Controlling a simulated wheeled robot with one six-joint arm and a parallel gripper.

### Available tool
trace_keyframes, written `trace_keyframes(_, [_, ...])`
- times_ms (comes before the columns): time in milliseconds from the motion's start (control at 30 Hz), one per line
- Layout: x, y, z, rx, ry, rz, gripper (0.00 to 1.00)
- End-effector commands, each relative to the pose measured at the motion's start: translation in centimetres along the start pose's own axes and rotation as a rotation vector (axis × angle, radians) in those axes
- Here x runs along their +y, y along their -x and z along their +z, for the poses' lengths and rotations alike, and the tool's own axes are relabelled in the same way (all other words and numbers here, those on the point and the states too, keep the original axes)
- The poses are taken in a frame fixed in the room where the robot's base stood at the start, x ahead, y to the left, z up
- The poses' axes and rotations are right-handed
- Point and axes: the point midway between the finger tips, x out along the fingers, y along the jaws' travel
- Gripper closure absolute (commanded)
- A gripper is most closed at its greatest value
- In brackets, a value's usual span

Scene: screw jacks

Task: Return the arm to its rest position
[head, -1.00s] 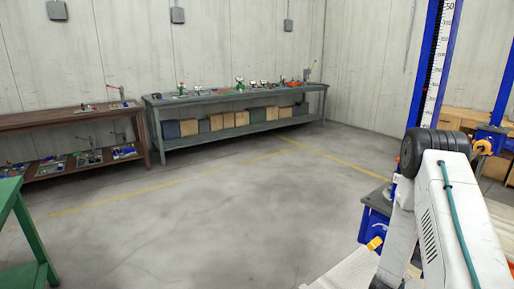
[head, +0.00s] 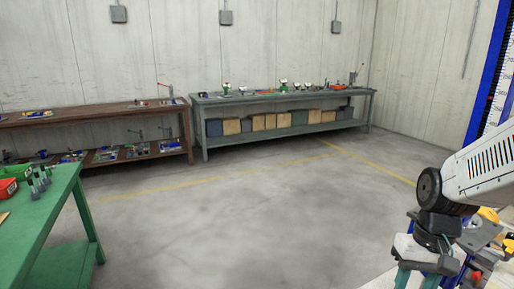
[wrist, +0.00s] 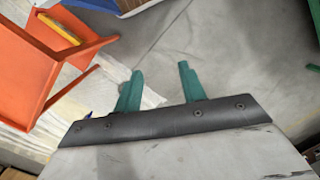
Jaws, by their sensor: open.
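My gripper (head: 418,278) is at the lower right of the head view, on the end of my white arm, pointing down. In the wrist view its two teal fingers (wrist: 159,77) stand well apart with nothing between them. Grey floor and pale slats show beyond the fingers. The fingertips are at the bottom edge of the head view, so what lies right below them there is hidden.
An orange open-sided holder (wrist: 35,70) with a yellow piece is left of the fingers in the wrist view. A green table (head: 45,215) stands at left, a brown bench (head: 90,116) and grey workbench (head: 285,98) at the back. The middle floor (head: 250,220) is clear.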

Motion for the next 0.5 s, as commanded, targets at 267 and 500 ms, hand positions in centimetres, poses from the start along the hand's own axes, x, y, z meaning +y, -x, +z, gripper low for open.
trace_keyframes(267, [-1.8,5.8,9.0,0.024,0.049,0.073,0.59])
trace_keyframes(500, [-2.9,8.6,11.8,0.192,0.137,0.088,0.59])
